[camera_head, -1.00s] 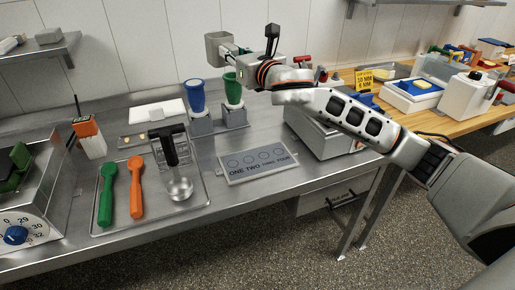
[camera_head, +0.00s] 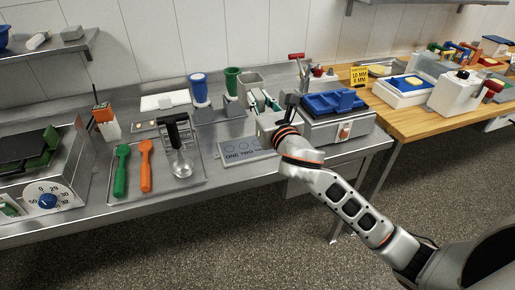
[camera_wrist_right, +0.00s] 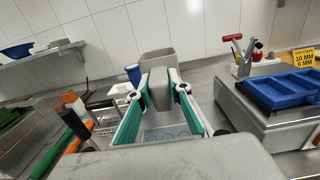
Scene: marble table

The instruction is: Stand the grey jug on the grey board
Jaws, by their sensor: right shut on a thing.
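The grey jug (camera_head: 249,82) is a square-mouthed vessel at the back of the steel counter in the head view. My right gripper (camera_head: 263,102) is shut on its handle side; the jug looks upright. In the wrist view the jug (camera_wrist_right: 158,60) shows beyond the teal-padded fingers (camera_wrist_right: 160,105), with a grey handle part between them. The grey board (camera_head: 238,157) lies flat on the counter, with circles and the words ONE TWO, partly hidden by my arm. The jug's base is hidden, so I cannot tell its height above the counter. My left gripper is not in view.
Blue (camera_head: 199,88) and green (camera_head: 232,80) cups stand left of the jug. A scale-like box with a blue tray (camera_head: 335,103) stands close on the right.

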